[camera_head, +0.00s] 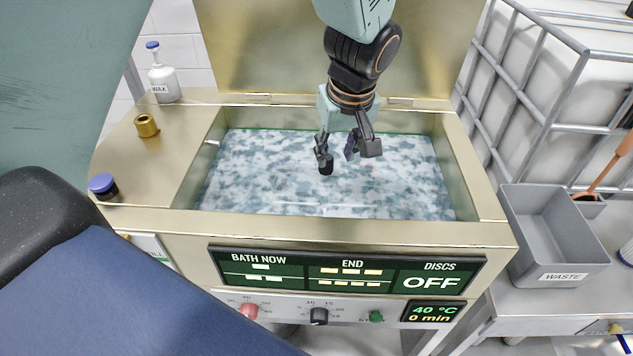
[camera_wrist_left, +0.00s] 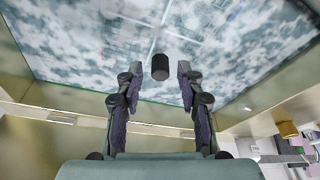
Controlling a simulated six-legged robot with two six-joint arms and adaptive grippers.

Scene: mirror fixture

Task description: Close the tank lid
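The tank (camera_head: 480,190) is a brass-coloured box whose basin holds mottled white and blue-grey liquid (camera_head: 330,185). Its lid (camera_head: 270,45) stands raised at the back, above the hinged rear edge. My left gripper (camera_head: 342,154) hangs over the basin, apart from the lid, with its fingers spread. The wrist view shows the two fingers (camera_wrist_left: 158,85) open with a gap between them. A small black cylinder (camera_wrist_left: 160,66) shows between or just beyond the fingertips; I cannot tell what it is attached to. My right gripper is not in view.
A WAX bottle (camera_head: 163,80), a brass cup (camera_head: 147,125) and a blue-capped jar (camera_head: 103,186) stand on the tank's left deck. A grey WASTE bin (camera_head: 555,250) is at right, before a caged white container (camera_head: 560,90). The front panel (camera_head: 345,275) reads DISCS OFF.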

